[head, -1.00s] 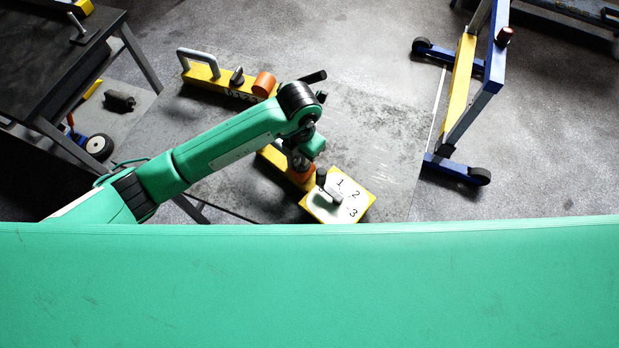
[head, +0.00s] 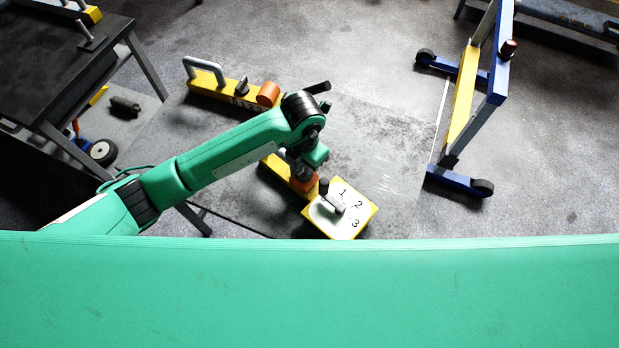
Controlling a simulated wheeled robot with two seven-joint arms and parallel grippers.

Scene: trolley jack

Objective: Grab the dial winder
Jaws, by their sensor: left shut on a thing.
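The dial (head: 352,222) is a yellow block with a white top marked with numbers, right of centre in the head view. The dial winder (head: 337,206) is a grey crank with a dark upright end on that top. A yellow bar and an orange cylinder (head: 304,184) adjoin the dial on its left. My left gripper (head: 298,170) points down from the green wrist beside the winder, over the orange cylinder. It is shut, by its place on the dial winder, but the wrist partly hides the fingers and their contact is unclear. My right gripper is out of view.
Another yellow bar (head: 222,87) with a grey handle and an orange cylinder lies behind my arm. A blue and yellow wheeled frame (head: 463,100) stands to the right. A dark table (head: 60,60) is at the left. The grey plate right of the dial is clear.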

